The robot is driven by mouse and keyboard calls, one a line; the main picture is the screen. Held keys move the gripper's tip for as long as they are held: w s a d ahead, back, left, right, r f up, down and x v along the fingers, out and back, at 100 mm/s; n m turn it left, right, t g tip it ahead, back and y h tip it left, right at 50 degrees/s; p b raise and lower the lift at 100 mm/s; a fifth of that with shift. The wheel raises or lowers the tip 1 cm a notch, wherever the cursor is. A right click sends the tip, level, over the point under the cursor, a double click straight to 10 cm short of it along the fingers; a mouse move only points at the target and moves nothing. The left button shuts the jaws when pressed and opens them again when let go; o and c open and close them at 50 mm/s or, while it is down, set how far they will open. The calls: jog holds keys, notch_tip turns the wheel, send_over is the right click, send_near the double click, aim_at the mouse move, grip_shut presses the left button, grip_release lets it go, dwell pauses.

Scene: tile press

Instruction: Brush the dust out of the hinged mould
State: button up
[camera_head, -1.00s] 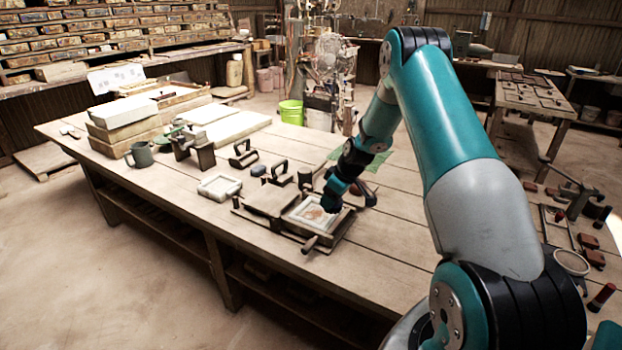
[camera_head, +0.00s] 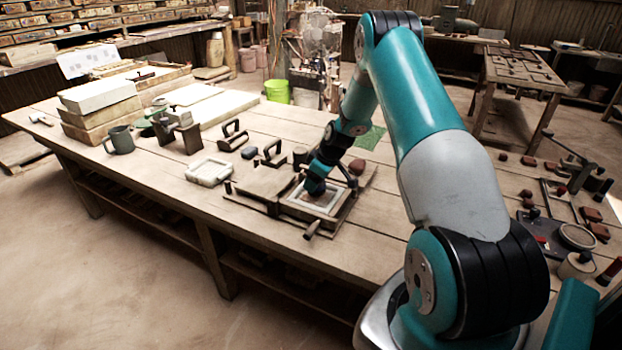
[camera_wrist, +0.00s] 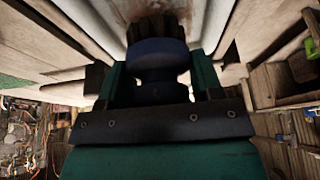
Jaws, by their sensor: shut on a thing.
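The hinged mould (camera_head: 330,222) lies open on the long wooden table, its flat lid half (camera_head: 262,182) folded out to the left and a handle (camera_head: 312,230) at its front. My gripper (camera_head: 313,188) is over the framed half and hides part of its inside. In the wrist view my gripper (camera_wrist: 160,88) is shut on a brush (camera_wrist: 157,55) with a dark blue round handle. The brown bristles (camera_wrist: 155,27) point at the pale mould surface, where brownish marks show. I cannot tell whether the bristles touch it.
Dark handled tools (camera_head: 233,136), a mug (camera_head: 119,140) and stacked pale blocks (camera_head: 100,97) stand farther left. A green mat (camera_head: 370,137) lies behind my arm. The table's front left is clear.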

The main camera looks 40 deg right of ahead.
jog(key=shift+a+f+b, duration=0.1)
jog(key=shift+f+b, duration=0.65)
jog(key=shift+f, duration=0.25)
dwell(0.6)
